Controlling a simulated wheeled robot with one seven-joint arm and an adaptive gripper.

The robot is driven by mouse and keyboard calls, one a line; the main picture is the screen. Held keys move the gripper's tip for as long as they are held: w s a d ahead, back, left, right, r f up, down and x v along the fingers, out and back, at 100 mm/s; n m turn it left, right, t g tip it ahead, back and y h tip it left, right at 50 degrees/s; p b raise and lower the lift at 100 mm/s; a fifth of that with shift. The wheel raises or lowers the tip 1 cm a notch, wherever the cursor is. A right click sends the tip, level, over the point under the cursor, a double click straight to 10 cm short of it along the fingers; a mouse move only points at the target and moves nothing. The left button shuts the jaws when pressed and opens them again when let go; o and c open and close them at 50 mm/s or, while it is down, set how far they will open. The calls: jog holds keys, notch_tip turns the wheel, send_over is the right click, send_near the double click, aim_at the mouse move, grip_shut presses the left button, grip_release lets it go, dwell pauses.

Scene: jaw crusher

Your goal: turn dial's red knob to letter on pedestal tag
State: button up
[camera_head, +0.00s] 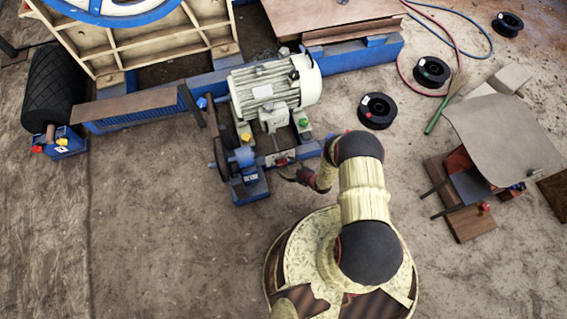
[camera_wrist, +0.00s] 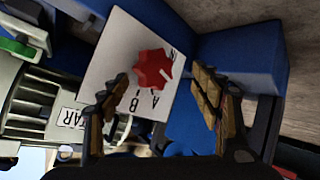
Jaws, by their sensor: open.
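The dial's red knob (camera_wrist: 150,68) sits on a white plate (camera_wrist: 116,47) in the wrist view. Black letters A and B show beside it, with another mark partly seen near the plate's right edge. A pale mark shows on the knob's right side. My gripper (camera_wrist: 160,78) is open, one finger on each side of the knob, apparently apart from it. In the head view my gripper (camera_head: 304,175) is beside the dial (camera_head: 282,160). A small white label (camera_head: 250,178) is on the blue pedestal (camera_head: 250,190); its lettering is too small to read surely.
A pale motor (camera_head: 272,85) stands behind the dial on a blue frame. A wheel and shaft (camera_head: 218,140) are to its left. Black spools (camera_head: 377,110) and a sheet-covered stand (camera_head: 500,140) are to the right. Open floor lies at the lower left.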

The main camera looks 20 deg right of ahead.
aim_at(283, 163)
jog(key=n, duration=0.2)
jog(key=n+g, duration=0.1)
jog(key=n, duration=0.1)
jog(key=r+n, duration=0.1)
jog(key=n, duration=0.1)
jog(key=shift+w+a+n+g+p, duration=0.1)
jog(key=shift+w+n+g+p, duration=0.2)
jog(key=shift+w, duration=0.05)
jog(key=n, duration=0.2)
jog(key=r+n+g, duration=0.1)
jog(key=n, duration=0.2)
jog(key=shift+w+n+h, duration=0.1)
jog(key=shift+n+h, duration=0.2)
jog(key=shift+h, duration=0.1)
jog(key=w+f+n+g, duration=0.1)
jog(key=n, duration=0.3)
jog(key=f+n+g+h+b, duration=0.1)
jog(key=n, duration=0.3)
jog(key=w+a+f+n+b, duration=0.1)
jog(key=n, duration=0.3)
jog(key=shift+w+f+n+g+h, duration=0.15)
jog(key=shift+w+n+g+h, duration=0.15)
jog(key=shift+g, duration=0.1)
jog(key=shift+c, duration=0.3)
jog(key=c, duration=1.1)
jog(key=shift+d, duration=0.1)
